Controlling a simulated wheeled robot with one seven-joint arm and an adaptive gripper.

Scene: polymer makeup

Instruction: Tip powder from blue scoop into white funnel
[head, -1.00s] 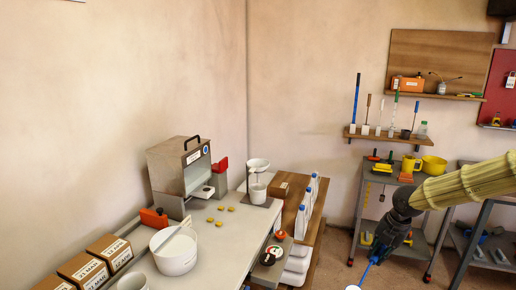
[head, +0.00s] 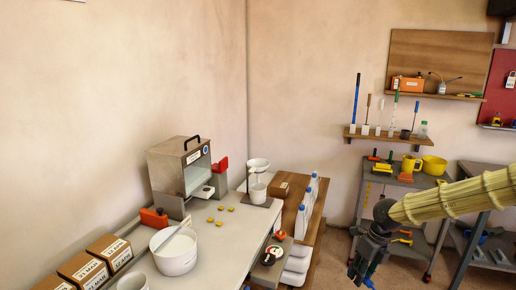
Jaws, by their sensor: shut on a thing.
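The white funnel (head: 258,163) sits on a small stand at the far end of the grey-white bench, above a white cup (head: 257,192). My gripper (head: 366,274) hangs low at the right, off the bench and well away from the funnel. It is shut on the blue scoop (head: 369,283), of which only a small blue part shows near the bottom edge. The scoop's bowl and any powder in it are not visible. A white tub (head: 175,262) with a pale stick-like tool in it stands on the near bench.
A boxy balance enclosure (head: 167,172) stands by the wall, with several small yellow pieces before it. A wooden side surface (head: 290,216) holds white bottles with blue caps. Cardboard boxes (head: 103,246) line the bench's left. A tool cart (head: 400,174) stands behind my arm.

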